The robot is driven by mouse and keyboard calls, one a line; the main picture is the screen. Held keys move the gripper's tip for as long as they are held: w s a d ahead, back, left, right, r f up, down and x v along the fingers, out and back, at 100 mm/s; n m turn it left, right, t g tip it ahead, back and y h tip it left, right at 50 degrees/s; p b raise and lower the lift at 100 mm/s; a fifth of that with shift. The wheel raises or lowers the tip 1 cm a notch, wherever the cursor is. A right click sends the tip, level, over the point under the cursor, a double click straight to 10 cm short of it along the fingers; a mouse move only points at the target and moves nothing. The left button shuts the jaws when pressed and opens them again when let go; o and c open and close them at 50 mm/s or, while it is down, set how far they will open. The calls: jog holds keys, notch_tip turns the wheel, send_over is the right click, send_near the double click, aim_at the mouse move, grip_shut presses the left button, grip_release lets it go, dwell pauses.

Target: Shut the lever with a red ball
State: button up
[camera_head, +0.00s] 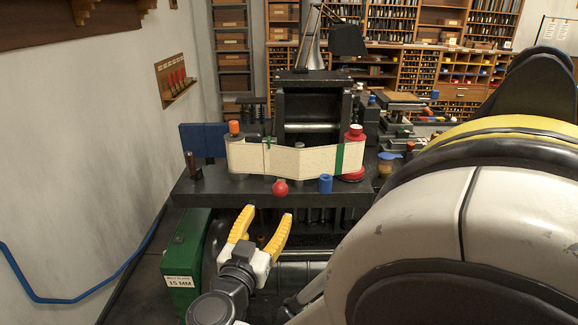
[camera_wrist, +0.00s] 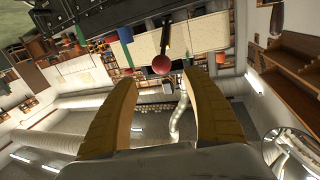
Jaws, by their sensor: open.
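A red ball (camera_head: 280,188), the knob of the lever, sits at the front of the dark machine, just under a cream panel (camera_head: 300,160). In the wrist view the red ball (camera_wrist: 162,64) is beyond the fingertips, near the middle between them, with a short dark rod (camera_wrist: 165,38) running from it toward the cream panel. My gripper (camera_head: 267,217) has two yellow fingers, spread apart and empty. In the head view it is below and slightly left of the ball, not touching it. How far the lever is turned is hard to tell.
A blue cylinder (camera_head: 326,184) is right of the ball. A red-based post (camera_head: 354,150) and an orange-topped post (camera_head: 235,130) flank the panel. A green box (camera_head: 186,262) is at lower left. My arm fills the right side.

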aim_at(278, 195)
jog(key=b+x, duration=0.2)
jog(key=x, duration=0.8)
jog(key=shift+w, duration=0.4)
grip_shut()
jog(key=shift+r, duration=0.1)
